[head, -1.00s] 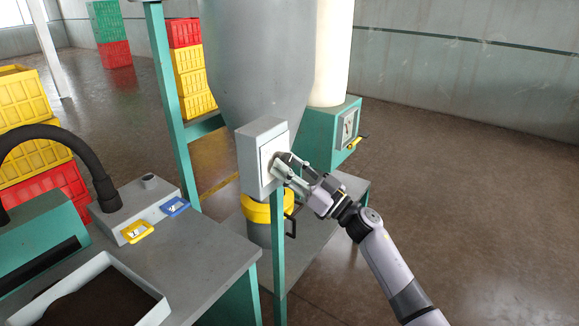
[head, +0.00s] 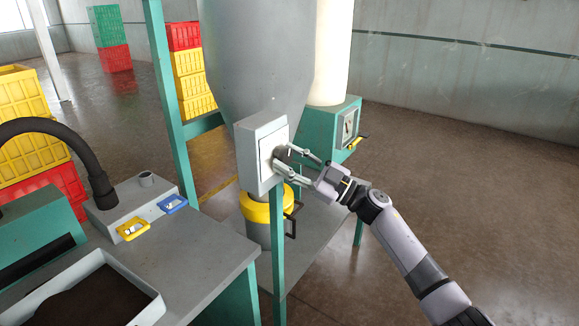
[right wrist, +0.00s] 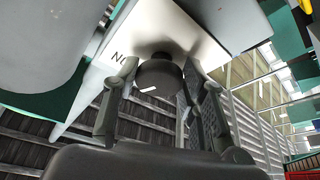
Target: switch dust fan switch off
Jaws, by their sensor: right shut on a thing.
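The grey switch box (head: 250,158) with a white front panel stands on a green post below the big grey hopper. My right gripper (head: 281,160) is at the panel, with its fingers on both sides of a dark round knob. In the right wrist view the knob (right wrist: 160,76), with a short white mark, sits between the fingers of the gripper (right wrist: 160,85), which is shut on it. Letters show on the white panel beside it, partly covered by a finger. My left gripper is not in view.
A yellow-banded drum (head: 262,207) stands below the box. A green machine (head: 325,135) with its own small panel stands behind. A grey bench (head: 205,250) with yellow and blue switches is at the left. The floor at the right is clear.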

